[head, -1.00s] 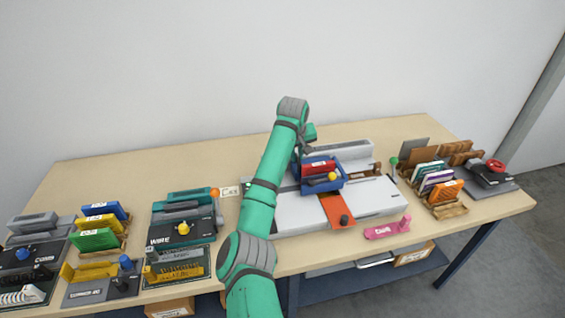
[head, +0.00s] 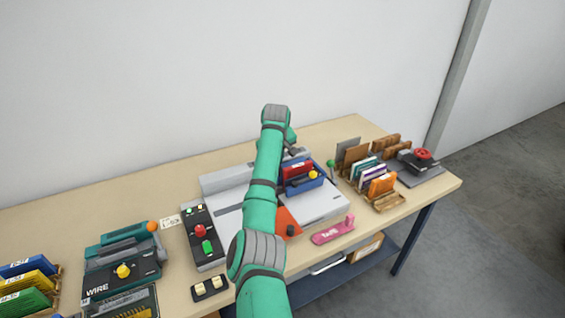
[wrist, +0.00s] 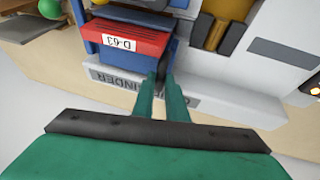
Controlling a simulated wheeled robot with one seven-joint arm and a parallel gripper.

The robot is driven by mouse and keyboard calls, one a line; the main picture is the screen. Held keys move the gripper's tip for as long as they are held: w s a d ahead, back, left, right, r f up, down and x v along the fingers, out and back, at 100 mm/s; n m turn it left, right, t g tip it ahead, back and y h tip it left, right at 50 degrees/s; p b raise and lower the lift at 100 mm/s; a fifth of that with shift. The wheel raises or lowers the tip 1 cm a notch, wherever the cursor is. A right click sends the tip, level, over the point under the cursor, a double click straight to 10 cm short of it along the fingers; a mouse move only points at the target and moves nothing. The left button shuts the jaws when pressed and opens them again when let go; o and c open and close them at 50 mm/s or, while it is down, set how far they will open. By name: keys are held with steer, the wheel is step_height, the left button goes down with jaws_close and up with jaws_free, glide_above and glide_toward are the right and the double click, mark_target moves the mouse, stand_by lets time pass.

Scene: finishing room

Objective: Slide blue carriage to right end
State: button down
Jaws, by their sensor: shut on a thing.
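The blue carriage (head: 304,185) sits on the pale grey binding machine (head: 240,226), near its right end. It holds a red block (head: 297,168) and has a yellow knob (head: 313,175). In the wrist view the carriage (wrist: 122,63) is upper left, its red block (wrist: 125,40) labelled D-63. The exact contact is hard to see. In the head view my arm hides the fingers and part of the machine.
Right of the machine stand a green-topped lever (head: 330,164), racks of coloured plates (head: 381,185) and a device with a red knob (head: 422,154). A pink tool (head: 333,231) lies in front. A control box (head: 203,238) stands left of the machine.

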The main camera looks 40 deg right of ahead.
steer(key=shift+s+d, duration=0.2)
steer(key=shift+d, duration=0.3)
steer(key=shift+d, duration=0.1)
steer(key=c, duration=1.8)
jaws_free()
steer(key=shift+s, duration=0.1)
steer(key=shift+o, duration=0.2)
steer(key=shift+r, duration=0.1)
steer(key=v, duration=1)
steer(key=shift+a+r, duration=0.2)
steer(key=shift+r, duration=0.05)
